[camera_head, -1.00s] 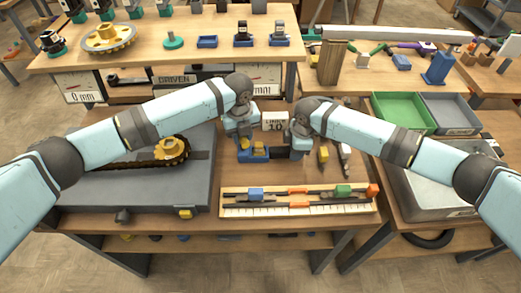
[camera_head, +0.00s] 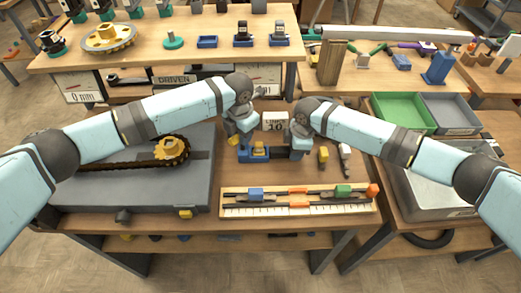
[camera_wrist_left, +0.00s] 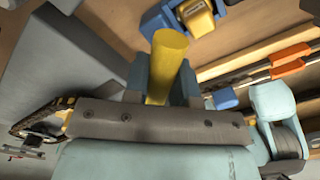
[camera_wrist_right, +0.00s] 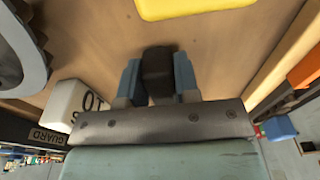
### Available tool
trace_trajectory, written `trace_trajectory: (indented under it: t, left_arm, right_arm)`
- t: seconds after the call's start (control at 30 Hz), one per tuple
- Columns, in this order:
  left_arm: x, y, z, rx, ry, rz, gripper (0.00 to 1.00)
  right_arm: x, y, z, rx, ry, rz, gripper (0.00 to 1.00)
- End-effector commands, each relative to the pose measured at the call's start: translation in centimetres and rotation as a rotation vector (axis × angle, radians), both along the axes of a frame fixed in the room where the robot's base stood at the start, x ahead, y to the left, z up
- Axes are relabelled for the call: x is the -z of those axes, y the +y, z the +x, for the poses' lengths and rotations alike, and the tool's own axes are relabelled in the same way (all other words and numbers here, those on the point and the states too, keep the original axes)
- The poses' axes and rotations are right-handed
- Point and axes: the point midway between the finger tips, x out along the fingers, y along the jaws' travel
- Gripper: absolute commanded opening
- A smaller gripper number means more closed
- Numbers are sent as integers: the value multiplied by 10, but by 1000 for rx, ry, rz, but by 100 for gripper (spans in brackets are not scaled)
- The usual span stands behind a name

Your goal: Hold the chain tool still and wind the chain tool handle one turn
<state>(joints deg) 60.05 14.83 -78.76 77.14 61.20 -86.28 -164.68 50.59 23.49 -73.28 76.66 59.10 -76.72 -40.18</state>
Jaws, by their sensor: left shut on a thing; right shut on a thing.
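The chain tool (camera_head: 258,156) is a small blue body with a yellow top, at the middle of the bench. My left gripper (camera_head: 234,140) is shut on a yellow cylinder (camera_wrist_left: 166,60), which looks like the tool handle, at the tool's left. In the left wrist view the blue and yellow tool (camera_wrist_left: 194,18) shows just beyond it; the link between them is hidden. My right gripper (camera_head: 295,154) is shut on a dark block (camera_wrist_right: 157,70) at the tool's right side, low over the bench.
A chain and yellow sprocket (camera_head: 168,148) lie on the grey plate (camera_head: 120,190) at the left. A white limit sign (camera_head: 275,120) stands behind the tool. A wooden rack (camera_head: 300,208) lies in front.

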Motion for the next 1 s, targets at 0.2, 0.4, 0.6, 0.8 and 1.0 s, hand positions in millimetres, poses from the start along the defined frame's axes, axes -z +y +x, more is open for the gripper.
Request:
trace_trajectory:
  t: [0.2,0.4,0.6,0.8,1.0]
  left_arm:
    - [-2,-1,0,166,-3,1,0]
    - [0,-1,-1,173,1,-2,0]
    - [0,-1,0,171,1,-2,54]
    - [0,0,0,169,1,-1,54]
    - [-6,0,0,169,0,-1,54]
  right_arm:
    - [-1,1,0,-2,-2,1,0]
    - [-1,1,0,-2,-1,1,0]
    - [-1,1,0,-2,-1,1,0]
    - [-1,1,0,-1,-1,1,0]
    - [-1,1,1,-1,-2,1,0]
